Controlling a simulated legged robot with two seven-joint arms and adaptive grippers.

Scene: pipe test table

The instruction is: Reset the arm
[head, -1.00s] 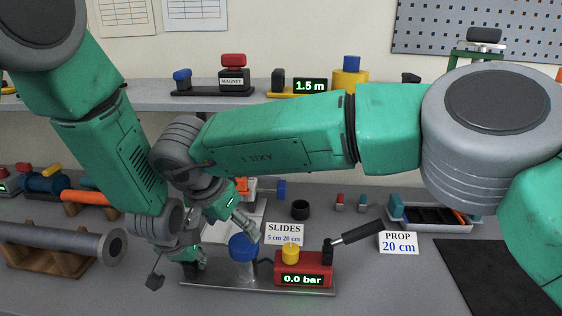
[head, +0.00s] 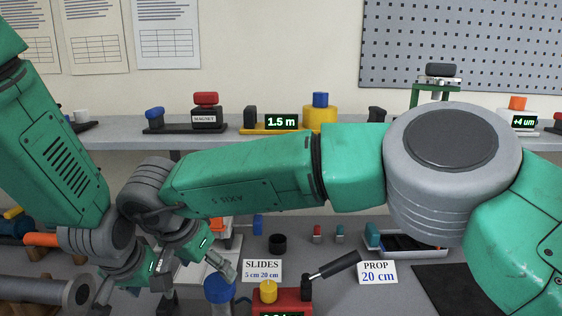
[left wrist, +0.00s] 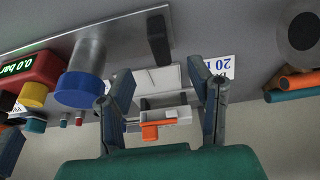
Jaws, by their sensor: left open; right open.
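My right arm crosses the head view from the right, and its small right gripper (head: 226,271) points down and right, above the pump stand and left of the SLIDES card (head: 262,270). My left arm comes down at the left edge. Its green wrist (head: 130,262) is close beside the right wrist, and its fingers (head: 168,283) are small and partly hidden there. In the left wrist view the left gripper (left wrist: 164,98) has its two fingers wide apart. Nothing is held between them; an orange block (left wrist: 158,131) shows in the background. Both grippers are open and empty.
A red pressure box (head: 292,299) and blue cap (head: 219,289) stand below the right gripper. The black-handled lever (head: 333,265) and PROP card (head: 378,272) are to the right. A grey pipe (head: 45,289) lies at lower left. The shelf (head: 225,130) runs behind both arms.

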